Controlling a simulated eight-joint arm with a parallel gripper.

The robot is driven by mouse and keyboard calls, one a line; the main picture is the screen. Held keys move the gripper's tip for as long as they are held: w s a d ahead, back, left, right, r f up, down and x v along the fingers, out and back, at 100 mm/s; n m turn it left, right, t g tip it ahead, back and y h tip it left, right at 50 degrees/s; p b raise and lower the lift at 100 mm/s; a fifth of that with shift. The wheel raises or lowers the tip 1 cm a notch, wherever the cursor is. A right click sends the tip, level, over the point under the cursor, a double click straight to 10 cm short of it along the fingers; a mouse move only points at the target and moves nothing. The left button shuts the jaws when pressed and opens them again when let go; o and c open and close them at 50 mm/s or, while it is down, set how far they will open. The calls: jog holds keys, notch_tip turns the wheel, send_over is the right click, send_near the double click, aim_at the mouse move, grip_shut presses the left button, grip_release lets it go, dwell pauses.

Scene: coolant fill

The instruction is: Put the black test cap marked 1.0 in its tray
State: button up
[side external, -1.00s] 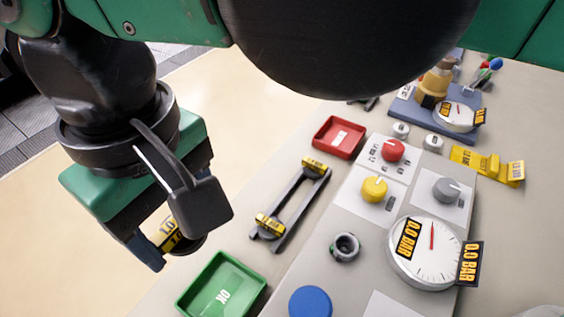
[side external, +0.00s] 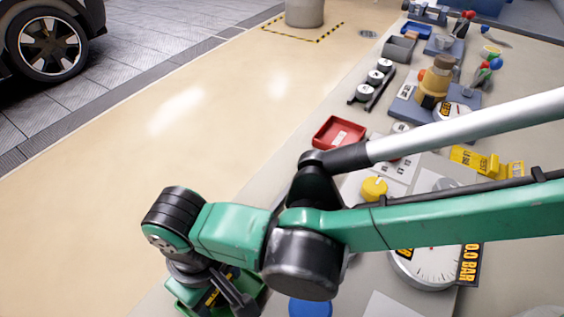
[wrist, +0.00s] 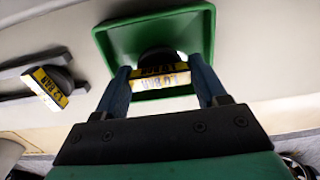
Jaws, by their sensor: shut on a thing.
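My gripper (side external: 224,296) is low at the bottom left in the side view, over the green tray (side external: 184,308), which is largely hidden by my arm. In the wrist view, my gripper (wrist: 161,73) is shut on the black test cap (wrist: 158,55) with its yellow-edged label, the figures hard to read here. The cap lies between both fingers, in front of the inside of the green tray (wrist: 108,42). I cannot tell whether it touches the tray floor.
A second labelled black cap (wrist: 46,85) sits on a dark rack left of the green tray. A red tray (side external: 338,133) stands farther back. A yellow knob (side external: 374,188), a gauge (side external: 425,266) and a blue round part (side external: 310,307) are close to my arm.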

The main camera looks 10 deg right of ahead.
jog(key=shift+f, duration=0.1)
jog(key=o, duration=0.8)
notch_tip(320, 180, up, 12)
jog(key=w+d+r+m+y, duration=0.1)
jog(key=w+d+r+m, duration=0.15)
jog(key=w+d, duration=0.45)
jog(key=w+d+r+m+t, duration=0.2)
jog(key=w+d+t, duration=0.1)
jog(key=d, duration=0.9)
jog(key=s+d+f+m+t, duration=0.2)
jog(key=d, duration=0.7)
jog(key=s+d+f+m+t+h, duration=0.1)
jog(key=s+d+f+m+t, duration=0.1)
jog(key=d, duration=0.8)
